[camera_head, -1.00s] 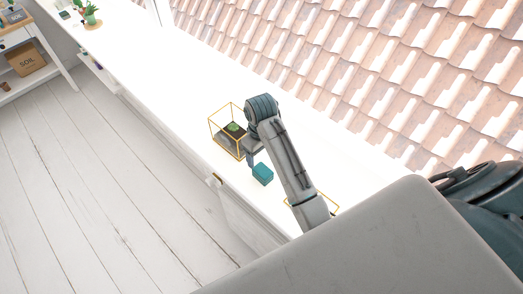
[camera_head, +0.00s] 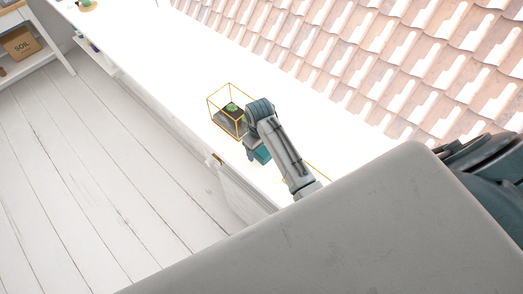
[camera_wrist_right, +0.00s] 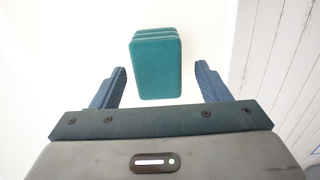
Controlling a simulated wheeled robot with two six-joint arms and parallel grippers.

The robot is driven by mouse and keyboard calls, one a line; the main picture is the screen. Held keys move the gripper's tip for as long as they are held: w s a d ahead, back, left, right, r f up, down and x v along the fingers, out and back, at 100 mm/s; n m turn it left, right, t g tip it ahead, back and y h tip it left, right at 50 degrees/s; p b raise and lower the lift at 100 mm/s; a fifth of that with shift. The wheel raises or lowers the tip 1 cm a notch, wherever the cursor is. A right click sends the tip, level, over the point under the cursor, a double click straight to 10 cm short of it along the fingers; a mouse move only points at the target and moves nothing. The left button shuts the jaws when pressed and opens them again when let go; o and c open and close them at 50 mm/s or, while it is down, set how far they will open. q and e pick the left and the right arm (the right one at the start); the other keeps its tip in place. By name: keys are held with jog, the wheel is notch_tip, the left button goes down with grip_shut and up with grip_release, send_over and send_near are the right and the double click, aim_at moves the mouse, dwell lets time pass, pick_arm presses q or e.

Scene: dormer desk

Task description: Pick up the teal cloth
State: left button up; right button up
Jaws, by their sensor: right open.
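The teal cloth (camera_head: 263,157) is a small folded block on the white desk, partly hidden behind my right gripper in the head view. In the right wrist view the teal cloth (camera_wrist_right: 156,66) lies just ahead of and between the two fingertips, with clear gaps on both sides. My right gripper (camera_wrist_right: 161,84) is open and empty, and it does not appear to touch the cloth. In the head view the right gripper (camera_head: 250,153) is at the cloth's left side. My left gripper is not in view.
A gold-framed glass terrarium (camera_head: 229,112) with a green plant stands on the desk just beyond the gripper. Another gold frame edge (camera_head: 318,172) shows behind my arm. The desk's front edge is close to the cloth. A soil box (camera_head: 20,44) sits on a shelf far left.

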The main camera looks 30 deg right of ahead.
jog(key=shift+w+f, duration=0.1)
jog(key=shift+f, duration=0.4)
jog(key=shift+w+d, duration=0.1)
jog(key=shift+c, duration=0.4)
jog(key=c, duration=1)
jog(key=shift+r, duration=0.1)
jog(key=shift+r+b, duration=0.5)
notch_tip(320, 180, up, 2)
jog(key=shift+r+b, duration=0.1)
jog(key=shift+b, duration=0.65)
jog(key=s+b, duration=0.1)
jog(key=s, duration=0.2)
jog(key=s+a+b, duration=0.1)
jog(key=s, duration=0.3)
jog(key=s+b, duration=0.1)
jog(key=s, duration=0.2)
jog(key=shift+s+a+r, duration=0.25)
jog(key=shift+a+r, duration=0.05)
jog(key=shift+r, duration=0.05)
jog(key=s, duration=0.4)
jog(key=shift+s+a+r, duration=0.15)
jog(key=shift+a+r, duration=0.2)
jog(key=shift+r, duration=0.05)
jog(key=shift+s+r, duration=0.1)
jog(key=shift+s, duration=0.5)
